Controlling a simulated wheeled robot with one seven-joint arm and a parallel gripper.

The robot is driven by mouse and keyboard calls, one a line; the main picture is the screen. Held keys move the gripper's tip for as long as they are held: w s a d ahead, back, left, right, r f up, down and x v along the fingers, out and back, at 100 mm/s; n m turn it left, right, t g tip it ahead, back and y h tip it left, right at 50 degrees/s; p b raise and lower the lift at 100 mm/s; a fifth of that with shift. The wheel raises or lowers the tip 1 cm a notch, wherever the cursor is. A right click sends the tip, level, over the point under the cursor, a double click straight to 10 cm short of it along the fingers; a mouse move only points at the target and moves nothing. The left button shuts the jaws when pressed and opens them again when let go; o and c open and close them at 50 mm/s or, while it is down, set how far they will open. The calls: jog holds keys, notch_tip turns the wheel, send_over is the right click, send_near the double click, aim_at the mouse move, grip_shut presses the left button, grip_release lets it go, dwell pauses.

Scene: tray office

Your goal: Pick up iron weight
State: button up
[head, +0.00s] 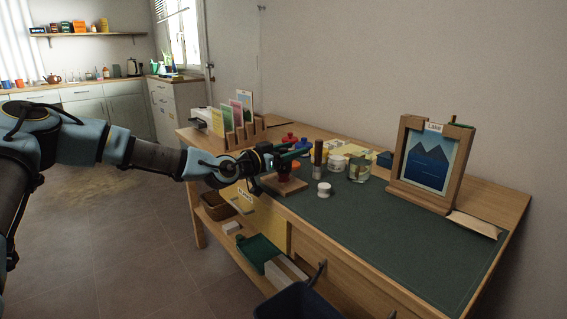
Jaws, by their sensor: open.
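My gripper (289,160) reaches in from the left over the near left part of the desk. Its jaws are open, though the fingers look small and dark here. Just below them, a small dark reddish object (284,174) stands on a flat wooden board (283,187). I cannot tell whether this object is the iron weight, and no other thing in view is clearly the weight. The fingers partly cover the object's top. I cannot tell whether they touch it.
The desk has a green mat (400,230). Right of my gripper are a white knobbed item (324,189), a brown-handled tool (318,155) and a glass jar (359,170). A framed picture (430,160) stands farther right. A card rack (236,133) stands behind. The mat's front right is clear.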

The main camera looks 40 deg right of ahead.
jog(key=shift+c, duration=0.2)
grip_shut()
dwell(1.1)
